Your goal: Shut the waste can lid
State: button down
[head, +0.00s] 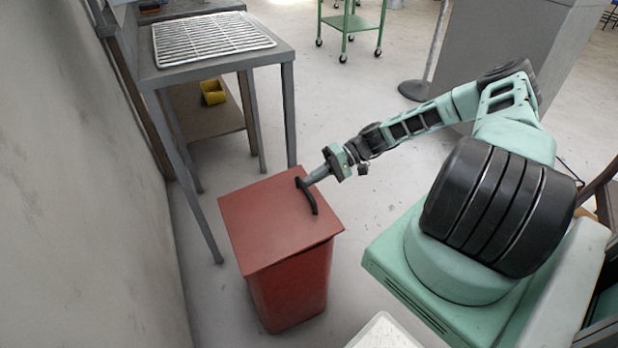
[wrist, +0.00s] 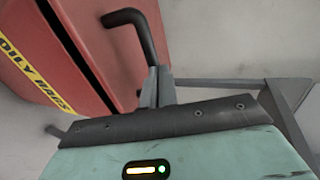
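The red waste can (head: 290,290) stands on the floor left of my base. Its flat red lid (head: 270,222) lies over the top of the can. A dark strip shows between the lid (wrist: 112,60) and the can body (wrist: 45,45) in the wrist view; I cannot tell exactly how far the lid is raised. A black bar handle (head: 307,197) sits at the lid's right edge and also shows in the wrist view (wrist: 147,38). My gripper (head: 305,182) is at this handle, its fingers (wrist: 157,82) close together around the bar, hiding part of it.
A grey metal table (head: 215,66) with a wire rack (head: 210,37) stands behind the can. A yellow container (head: 213,92) is on its lower shelf. A wall (head: 80,180) runs along the left. A green cart (head: 350,22) is farther back, with clear floor before it.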

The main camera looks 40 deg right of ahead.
jog(key=shift+s+d+f+b, duration=0.1)
jog(key=shift+f+b, duration=0.55)
jog(key=shift+f, duration=0.6)
